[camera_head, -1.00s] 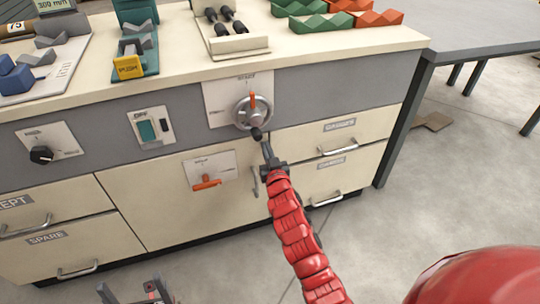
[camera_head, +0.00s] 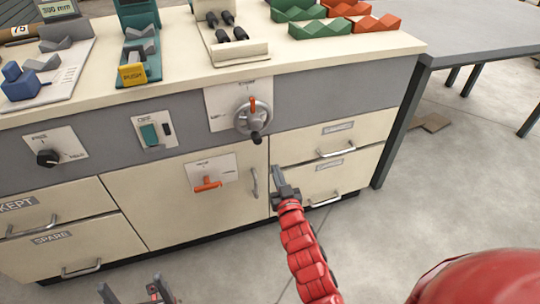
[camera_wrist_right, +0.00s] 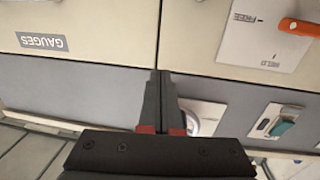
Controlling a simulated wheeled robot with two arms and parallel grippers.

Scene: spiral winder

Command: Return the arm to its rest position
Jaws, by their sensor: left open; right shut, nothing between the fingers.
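My right gripper (camera_head: 277,174) is shut and empty, in front of the cabinet below and right of the handwheel. It is apart from the wheel and its black knob. In the right wrist view the closed fingers (camera_wrist_right: 158,80) point at the cabinet front, with nothing between them. The grey handwheel (camera_head: 246,124) has an orange pointer at its top and a black knob (camera_head: 256,139) at its lower side. My left gripper (camera_head: 132,287) is open at the bottom edge of the head view, only partly visible.
The cabinet carries drawers with metal handles (camera_head: 337,152), an orange lever (camera_head: 208,184), a green switch (camera_head: 149,133) and a black dial (camera_head: 46,158). Green and orange trays (camera_head: 320,27) stand on its top. A grey table (camera_head: 480,45) is at right. Open floor lies in front.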

